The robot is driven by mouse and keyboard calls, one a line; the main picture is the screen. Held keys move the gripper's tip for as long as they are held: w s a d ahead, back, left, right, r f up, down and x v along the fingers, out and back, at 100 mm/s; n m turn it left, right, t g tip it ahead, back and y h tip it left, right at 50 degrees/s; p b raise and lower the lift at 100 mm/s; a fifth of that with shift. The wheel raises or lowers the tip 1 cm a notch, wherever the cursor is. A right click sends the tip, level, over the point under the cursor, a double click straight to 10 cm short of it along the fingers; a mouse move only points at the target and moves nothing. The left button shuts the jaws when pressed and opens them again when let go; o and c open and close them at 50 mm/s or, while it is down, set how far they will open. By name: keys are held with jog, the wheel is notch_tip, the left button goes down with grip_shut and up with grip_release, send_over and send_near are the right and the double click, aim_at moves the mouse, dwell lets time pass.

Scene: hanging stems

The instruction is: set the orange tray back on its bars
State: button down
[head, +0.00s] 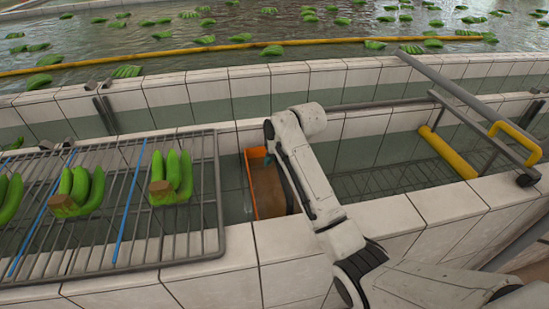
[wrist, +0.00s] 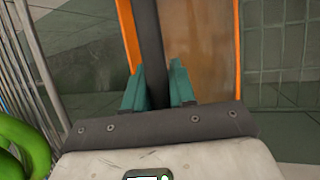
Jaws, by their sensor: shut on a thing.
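The orange tray (head: 251,186) is in the sunken channel just right of the wire rack in the head view. It has orange side walls and a brown, wet-looking floor. My arm hides its right part. In the wrist view the tray (wrist: 210,45) fills the top middle, its long sides running away from me. A dark bar (wrist: 148,35) runs lengthwise over its floor, between my teal fingers. My gripper (wrist: 157,88) is shut on this bar, which looks like the tray's handle. Whether the tray rests on bars cannot be told; its underside is hidden.
A wire rack (head: 205,215) with several green banana bunches (head: 172,178) stands close on the left. Tiled walls (head: 430,225) edge the channel. A metal frame with a yellow handle (head: 516,140) and a yellow roller (head: 447,153) are at right. Water with floating bananas lies behind.

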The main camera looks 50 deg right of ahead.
jog(key=shift+f, duration=0.4)
dwell(0.6)
jog(key=c, duration=0.8)
grip_release()
jog(key=shift+c, duration=0.2)
jog(key=v, duration=1)
jog(key=shift+s+r+b, duration=0.25)
jog(key=shift+r+b, duration=0.05)
jog(key=shift+r, duration=0.05)
